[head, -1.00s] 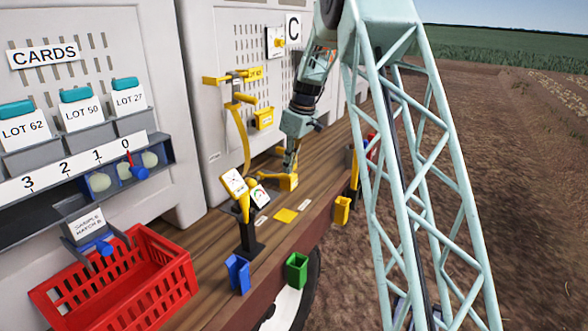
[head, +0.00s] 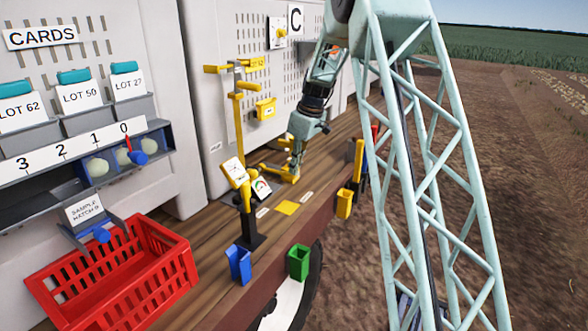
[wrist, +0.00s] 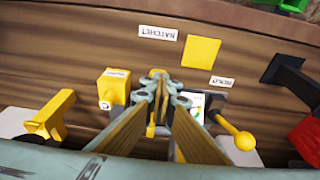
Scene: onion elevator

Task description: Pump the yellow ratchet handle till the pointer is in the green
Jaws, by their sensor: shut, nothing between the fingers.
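A small white gauge (head: 261,187) with a coloured arc stands on the bench. Its pointer is too small to read, and my fingers partly cover it in the wrist view (wrist: 197,104). My gripper (head: 295,176) is shut and empty, pointing down just above the yellow parts at the gauge. A yellow block (wrist: 112,85) sits left of my fingers in the wrist view. A yellow lever with a round knob (wrist: 240,136) lies to their right. A RATCHET label (wrist: 158,33) lies on the bench. I cannot tell which yellow part is the ratchet handle, or whether my fingers touch one.
A HOLD label (wrist: 222,82) and a yellow square (head: 286,208) mark the bench. A post with a yellow-framed card (head: 234,172) stands nearer. A red crate (head: 75,270) is at lower left. Blue (head: 238,264) and green bins (head: 298,262) hang on the front edge.

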